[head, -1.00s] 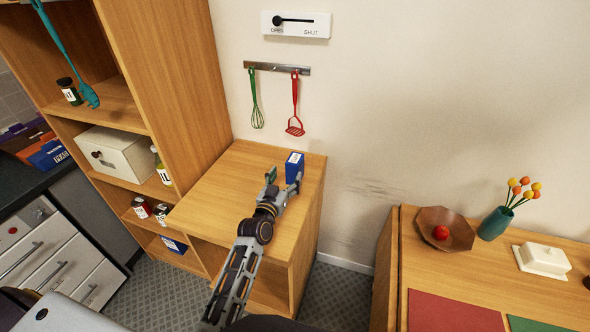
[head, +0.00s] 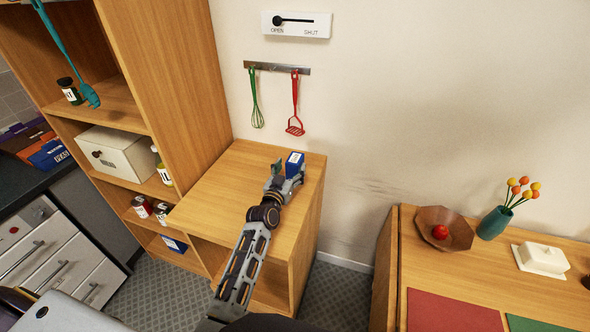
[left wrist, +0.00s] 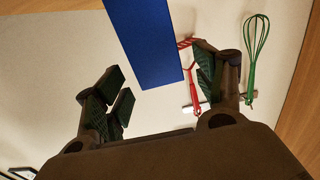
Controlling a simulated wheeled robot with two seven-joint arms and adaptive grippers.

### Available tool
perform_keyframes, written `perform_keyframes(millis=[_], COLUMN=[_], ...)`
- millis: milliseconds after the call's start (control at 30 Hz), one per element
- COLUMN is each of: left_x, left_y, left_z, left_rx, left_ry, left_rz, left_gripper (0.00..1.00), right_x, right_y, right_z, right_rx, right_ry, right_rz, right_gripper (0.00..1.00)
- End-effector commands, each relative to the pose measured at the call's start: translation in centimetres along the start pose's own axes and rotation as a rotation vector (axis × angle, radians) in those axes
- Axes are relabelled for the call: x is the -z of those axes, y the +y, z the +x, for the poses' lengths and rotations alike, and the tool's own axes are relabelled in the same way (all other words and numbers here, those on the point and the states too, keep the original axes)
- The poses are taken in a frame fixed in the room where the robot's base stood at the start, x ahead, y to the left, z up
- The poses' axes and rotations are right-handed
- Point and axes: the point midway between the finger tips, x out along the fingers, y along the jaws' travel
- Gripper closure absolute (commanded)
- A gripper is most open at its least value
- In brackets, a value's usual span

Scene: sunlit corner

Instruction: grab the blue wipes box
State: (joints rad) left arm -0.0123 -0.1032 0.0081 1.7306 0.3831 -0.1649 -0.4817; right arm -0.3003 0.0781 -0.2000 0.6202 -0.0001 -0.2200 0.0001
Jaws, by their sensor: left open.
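A blue box with a white label on top (head: 294,164) stands upright on the low wooden cabinet, near its back right corner. Its print is too small to read. My left gripper (head: 287,177) is open just in front of the box and hides its lower part. In the left wrist view, the blue box (left wrist: 148,40) shows between the two spread fingers of the left gripper (left wrist: 160,88). There is a gap on the left finger's side, and the box edge is nearer the right finger. My right gripper is not in view.
The low cabinet top (head: 215,190) is otherwise clear. A tall shelf unit (head: 180,70) rises to its left. A green whisk (head: 256,105) and a red masher (head: 295,110) hang on the wall behind. A wooden table (head: 480,270) stands to the right.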

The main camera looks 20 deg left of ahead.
Motion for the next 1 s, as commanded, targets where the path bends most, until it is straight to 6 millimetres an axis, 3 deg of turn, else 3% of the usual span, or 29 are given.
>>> perform_keyframes(millis=[233, 733, 1000], left_x=[0.2, 0.7, 0.5], left_y=[0.0, 0.0, 0.0], left_z=[0.6, 4.3, 5.2], left_rx=[0.0, 0.0, 0.001], left_ry=[0.001, 0.002, 0.0], left_rz=[-0.001, 0.0, 0.0], left_gripper=[0.3, 0.3, 0.3], right_x=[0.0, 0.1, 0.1], right_y=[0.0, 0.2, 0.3], right_z=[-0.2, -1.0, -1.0], right_rx=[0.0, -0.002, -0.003], right_ry=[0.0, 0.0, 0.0], right_rz=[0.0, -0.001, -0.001], right_gripper=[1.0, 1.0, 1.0])
